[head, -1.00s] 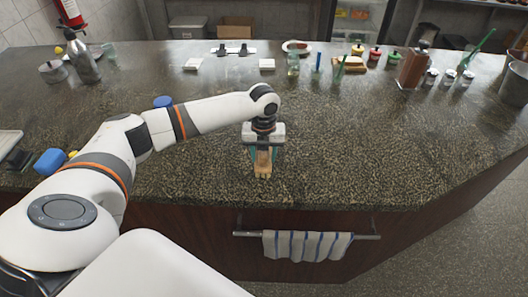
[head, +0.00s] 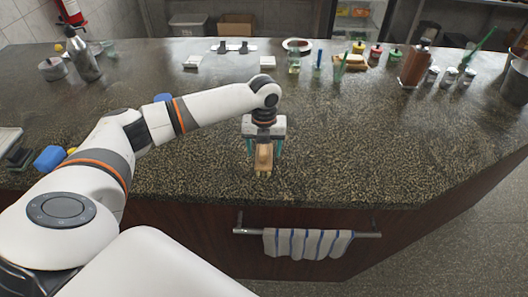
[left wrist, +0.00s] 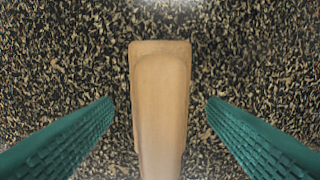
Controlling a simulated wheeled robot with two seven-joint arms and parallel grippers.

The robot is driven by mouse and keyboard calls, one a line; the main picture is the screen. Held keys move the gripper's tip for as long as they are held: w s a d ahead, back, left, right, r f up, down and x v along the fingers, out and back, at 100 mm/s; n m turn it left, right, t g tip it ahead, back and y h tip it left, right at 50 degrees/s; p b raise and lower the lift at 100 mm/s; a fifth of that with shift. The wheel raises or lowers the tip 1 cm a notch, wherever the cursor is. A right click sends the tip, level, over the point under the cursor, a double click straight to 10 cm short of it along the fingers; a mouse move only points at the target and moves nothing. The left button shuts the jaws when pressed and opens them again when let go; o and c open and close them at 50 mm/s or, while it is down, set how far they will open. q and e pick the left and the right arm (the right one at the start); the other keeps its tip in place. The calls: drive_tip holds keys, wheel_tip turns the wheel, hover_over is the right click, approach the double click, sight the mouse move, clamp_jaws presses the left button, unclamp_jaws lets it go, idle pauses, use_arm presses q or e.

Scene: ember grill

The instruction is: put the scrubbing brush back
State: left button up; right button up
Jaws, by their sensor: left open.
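The scrubbing brush (head: 263,163), a tan wooden block with a raised handle, lies on the speckled stone counter near its front edge. It also shows in the left wrist view (left wrist: 160,105), running from the middle to the bottom edge. My left gripper (head: 264,150) points down over the brush, its green fingers on either side. In the left wrist view my left gripper (left wrist: 160,112) is open, with a gap between each ribbed finger and the wood. The gripper hides the far part of the brush in the head view. My right gripper is not in view.
A striped towel (head: 305,243) hangs on a rail on the counter's front. Jars, bottles and a brown dispenser (head: 415,65) stand at the back right. A blue block (head: 49,159) lies at the left. The counter right of the gripper is clear.

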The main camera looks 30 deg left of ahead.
use_arm(q)
wheel_tip(320, 180, up, 10)
drive_tip(key=shift+f+b, duration=0.25)
drive_tip(key=shift+b, duration=0.75)
drive_tip(key=shift+r, duration=0.4)
